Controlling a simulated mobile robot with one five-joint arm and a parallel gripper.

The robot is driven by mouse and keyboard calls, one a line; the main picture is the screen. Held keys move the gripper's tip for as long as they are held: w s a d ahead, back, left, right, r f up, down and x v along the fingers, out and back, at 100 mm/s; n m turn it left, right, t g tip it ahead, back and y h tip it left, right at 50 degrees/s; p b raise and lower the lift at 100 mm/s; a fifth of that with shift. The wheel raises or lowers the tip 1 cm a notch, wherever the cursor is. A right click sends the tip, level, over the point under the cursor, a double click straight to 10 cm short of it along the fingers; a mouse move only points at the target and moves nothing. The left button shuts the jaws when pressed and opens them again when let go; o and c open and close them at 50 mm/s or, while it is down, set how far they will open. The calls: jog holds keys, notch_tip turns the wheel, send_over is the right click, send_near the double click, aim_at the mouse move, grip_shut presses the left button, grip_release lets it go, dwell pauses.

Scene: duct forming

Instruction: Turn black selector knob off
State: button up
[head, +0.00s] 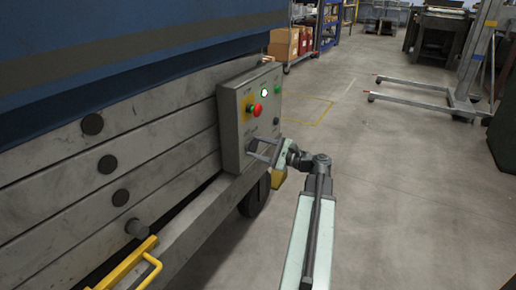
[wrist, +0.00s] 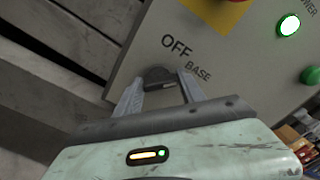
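The black selector knob (wrist: 158,76) sits low on the grey control box face in the wrist view, beside the printed words OFF and BASE. My gripper (wrist: 160,80) has its two grey fingers spread, one on each side of the knob. Whether the fingertips touch the knob I cannot tell. In the head view my gripper (head: 259,149) reaches the lower left of the control box (head: 232,125), and its fingers hide most of the knob there.
Grey machine panels with black round caps (head: 92,124) lie left. A yellow handle (head: 140,268) juts out at lower left.

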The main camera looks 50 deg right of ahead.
jog(key=c, duration=0.5)
jog(key=shift+s, duration=0.15)
jog(key=shift+c, duration=1.4)
jog(key=n, duration=0.4)
jog(key=shift+a+n, duration=0.1)
jog(key=shift+n, duration=2.4)
